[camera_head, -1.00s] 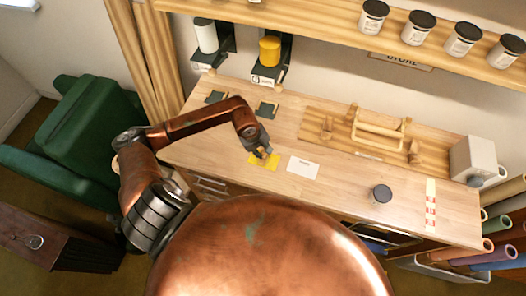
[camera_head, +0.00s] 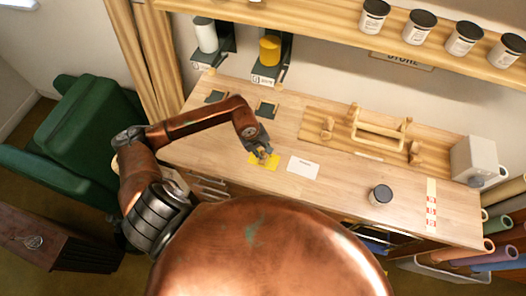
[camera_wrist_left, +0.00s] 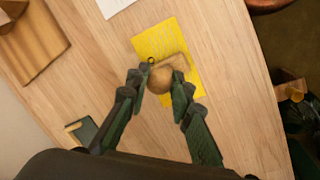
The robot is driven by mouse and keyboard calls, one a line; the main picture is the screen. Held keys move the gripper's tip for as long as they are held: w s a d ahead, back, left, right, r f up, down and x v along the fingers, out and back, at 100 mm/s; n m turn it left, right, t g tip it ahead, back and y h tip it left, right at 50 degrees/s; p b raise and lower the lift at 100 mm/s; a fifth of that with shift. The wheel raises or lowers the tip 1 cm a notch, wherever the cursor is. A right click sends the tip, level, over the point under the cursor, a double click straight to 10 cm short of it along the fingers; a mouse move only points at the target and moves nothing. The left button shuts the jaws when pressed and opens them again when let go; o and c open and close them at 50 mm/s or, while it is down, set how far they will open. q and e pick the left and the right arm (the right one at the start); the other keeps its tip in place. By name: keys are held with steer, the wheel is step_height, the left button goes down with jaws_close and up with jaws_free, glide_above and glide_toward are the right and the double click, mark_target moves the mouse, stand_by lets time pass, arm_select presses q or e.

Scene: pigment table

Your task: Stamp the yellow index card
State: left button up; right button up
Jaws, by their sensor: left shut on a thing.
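The yellow index card (camera_head: 258,164) lies flat on the wooden table, beside a white card (camera_head: 303,168). In the left wrist view the yellow card (camera_wrist_left: 195,49) is partly covered by a wooden stamp. My left gripper (camera_head: 264,153) is over the card. In the left wrist view my left gripper (camera_wrist_left: 158,88) is shut on the stamp's round wooden knob (camera_wrist_left: 160,80). The stamp's block (camera_wrist_left: 178,63) shows against the card. Whether its underside touches the card cannot be told. My right gripper is not in view.
Two dark pads (camera_head: 266,109) lie at the back left of the table. A wooden rack (camera_head: 378,132) stands at the back, and a dark-lidded jar (camera_head: 380,195) stands at the right. Yellow and white cylinders hang in wall holders. The table around the white card is clear.

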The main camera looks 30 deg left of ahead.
arm_select(q)
steer(key=shift+s, duration=0.1)
steer(key=shift+r, duration=0.4)
steer(key=shift+w+p+v, duration=0.15)
steer(key=shift+p+v, duration=0.25)
steer(key=shift+v, duration=0.4)
steer(key=shift+w+p+v, duration=0.2)
steer(key=shift+p+v, duration=0.15)
steer(key=shift+v, duration=0.45)
steer(key=shift+w+d+r+p, duration=0.1)
steer(key=shift+r+p, duration=0.1)
steer(key=shift+r, duration=0.55)
steer(key=shift+w+d+r+p, duration=0.1)
steer(key=shift+r+p, duration=0.1)
steer(key=shift+r, duration=0.6)
